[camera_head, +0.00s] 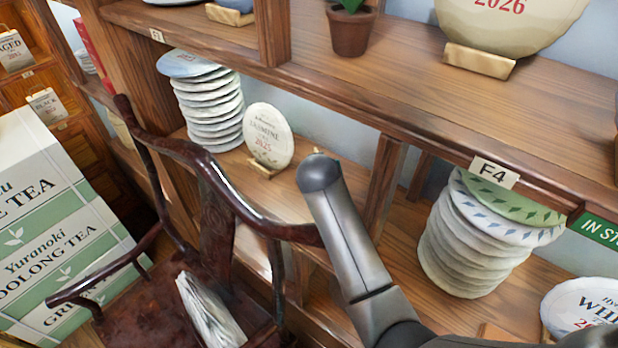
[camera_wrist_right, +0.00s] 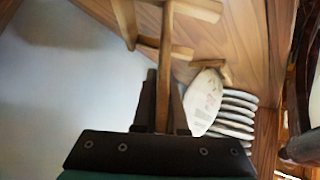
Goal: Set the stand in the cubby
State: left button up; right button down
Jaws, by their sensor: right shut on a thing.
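My right gripper (camera_wrist_right: 164,122) is in the right wrist view, with its dark fingers closed on a thin bar of a wooden stand (camera_wrist_right: 166,70). The stand points up and away from the fingers, with crosspieces at its far end. In the head view my right arm reaches over the chair towards the shelf, but its gripper and the stand are hidden. A cubby (camera_head: 312,190) at the middle of the shelf holds a stack of cakes (camera_head: 210,100) and an upright Jasmine cake (camera_head: 268,135) on a small stand (camera_head: 262,170). My left gripper is not in view.
A dark wooden chair (camera_head: 220,220) with papers (camera_head: 208,312) on its seat stands before the shelf. Tea boxes (camera_head: 60,235) stand at the left. The cubby under the F4 tag (camera_head: 494,172) holds another stack (camera_head: 480,235) and a white cake (camera_head: 580,305).

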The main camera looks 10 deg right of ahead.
jog(key=shift+f, duration=2.7)
jog(key=shift+f+b, duration=0.15)
jog(key=shift+b, duration=0.15)
jog(key=c, duration=1)
grip_release()
jog(key=shift+o, duration=0.2)
